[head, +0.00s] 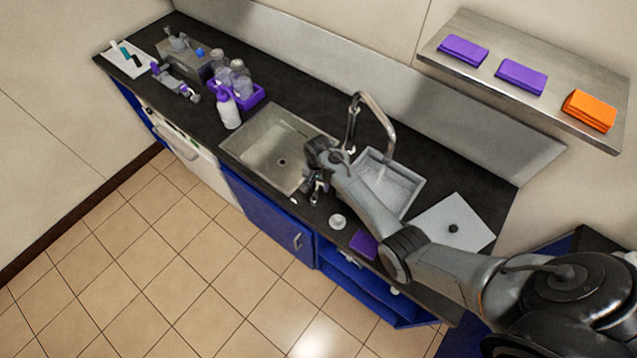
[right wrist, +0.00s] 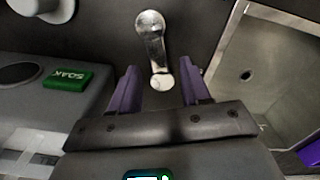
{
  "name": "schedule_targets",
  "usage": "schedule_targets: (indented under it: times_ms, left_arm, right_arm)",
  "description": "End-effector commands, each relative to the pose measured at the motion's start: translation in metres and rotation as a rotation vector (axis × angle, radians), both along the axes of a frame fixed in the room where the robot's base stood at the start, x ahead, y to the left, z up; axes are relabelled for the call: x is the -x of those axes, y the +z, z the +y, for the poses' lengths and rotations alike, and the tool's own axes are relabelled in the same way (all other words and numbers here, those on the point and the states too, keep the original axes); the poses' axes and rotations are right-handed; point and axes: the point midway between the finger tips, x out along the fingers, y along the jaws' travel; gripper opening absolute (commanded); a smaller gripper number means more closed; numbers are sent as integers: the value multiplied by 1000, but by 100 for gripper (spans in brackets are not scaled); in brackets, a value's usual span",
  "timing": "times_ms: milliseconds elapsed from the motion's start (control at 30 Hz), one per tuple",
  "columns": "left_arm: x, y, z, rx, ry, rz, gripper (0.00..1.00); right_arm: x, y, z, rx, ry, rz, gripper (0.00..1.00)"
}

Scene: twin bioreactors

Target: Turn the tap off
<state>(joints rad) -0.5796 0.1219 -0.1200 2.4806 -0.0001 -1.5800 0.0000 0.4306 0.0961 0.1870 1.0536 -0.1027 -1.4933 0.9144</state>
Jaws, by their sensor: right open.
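The chrome tap (head: 376,108) arches up between the two basins, its spout over the right one. A pale line below the spout could be running water, but I cannot tell for sure. A chrome lever with a rounded pale end (right wrist: 151,38), which looks like the tap's handle, stands on the dark counter in the right wrist view. My right gripper (head: 317,188) is over the counter beside the left basin. In the right wrist view its purple fingers (right wrist: 160,84) are open, with the lever's rounded end between them, not clamped. My left gripper is not in view.
The steel left basin (head: 262,148) is empty. The grey right basin (head: 412,180) has a green SOAK label (right wrist: 67,78) near it. A white round object (head: 337,221) and purple cloth (head: 364,244) lie near the front edge. A soap bottle (head: 228,110) stands behind left.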

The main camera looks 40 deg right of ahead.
Motion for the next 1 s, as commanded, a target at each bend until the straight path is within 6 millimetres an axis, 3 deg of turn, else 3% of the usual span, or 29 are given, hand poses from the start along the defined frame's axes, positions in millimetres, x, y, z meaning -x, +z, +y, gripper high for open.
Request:
schedule_targets:
  times_ms: [33, 333, 733, 1000]
  left_arm:
    - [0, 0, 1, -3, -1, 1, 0]
    - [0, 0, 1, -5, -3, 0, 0]
    - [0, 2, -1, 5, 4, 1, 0]
    - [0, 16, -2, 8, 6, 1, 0]
  right_arm:
    - [0, 0, 0, 0, 0, 0, 44]
    - [0, 0, 0, 0, 1, 0, 0]
    - [1, 1, -1, 0, 9, 1, 0]
    - [4, 4, -9, 0, 89, 2, 0]
